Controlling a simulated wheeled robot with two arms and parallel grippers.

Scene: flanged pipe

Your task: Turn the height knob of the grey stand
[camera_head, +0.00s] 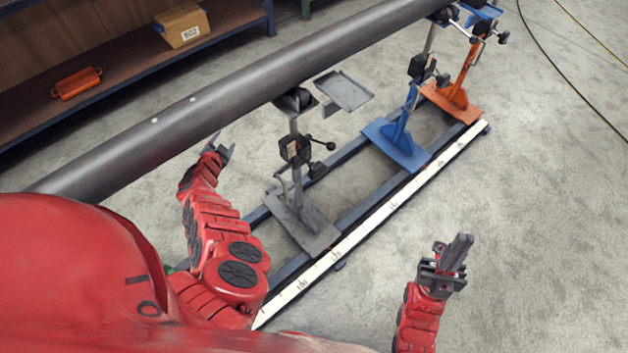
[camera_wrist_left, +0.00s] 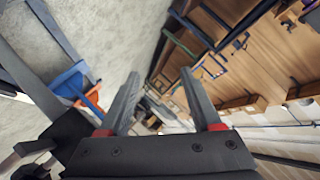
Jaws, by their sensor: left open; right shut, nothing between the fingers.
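The grey stand (camera_head: 299,222) stands on the blue floor frame, under the pipe (camera_head: 240,95). My left gripper (camera_head: 222,148) is open, left of the stand's column and close below the pipe, apart from the knob. In the left wrist view my left gripper's fingers (camera_wrist_left: 162,100) are spread with nothing between them. My right gripper (camera_head: 458,250) is shut and empty, above the floor at the right, away from the stand.
A blue stand (camera_head: 397,143) and an orange stand (camera_head: 455,97) follow along the frame. A white measuring rule (camera_head: 370,226) runs along its near edge. A shelf (camera_head: 110,75) with a cardboard box (camera_head: 182,25) and an orange tray (camera_head: 77,83) is behind the pipe.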

